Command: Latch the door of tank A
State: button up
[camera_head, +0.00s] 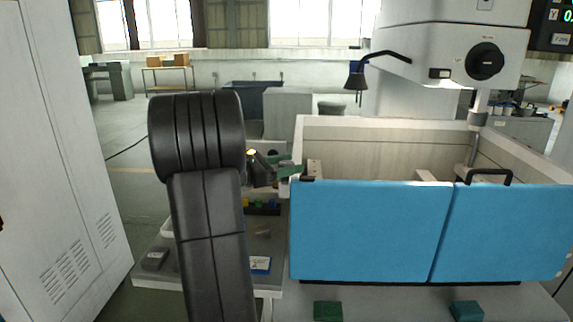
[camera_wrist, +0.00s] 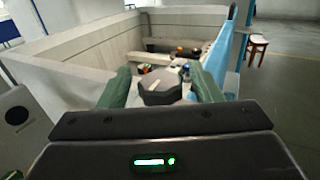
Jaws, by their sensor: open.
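The tank (camera_head: 330,122) has pale walls and a blue front of two panels, a left one (camera_head: 365,235) and a right one (camera_head: 505,235). The panels stand upright side by side. No label shows which is tank A. In the head view my gripper (camera_head: 288,172) is at the tank's left front corner, partly hidden by my arm. In the wrist view its green fingers (camera_wrist: 161,88) are apart, with a dark grey knob-like part (camera_wrist: 160,92) showing between them. I cannot tell whether they touch it. The blue door edge (camera_wrist: 217,58) is just beyond the right finger.
A white machine head (camera_head: 440,45) with a black knob hangs over the tank. A grey cabinet (camera_head: 50,160) stands at the left. A low side table (camera_head: 150,270) holds small items left of the tank. Open floor lies behind, left of the tank.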

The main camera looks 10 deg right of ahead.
jog(key=c, duration=1)
jog(key=shift+o, duration=0.2)
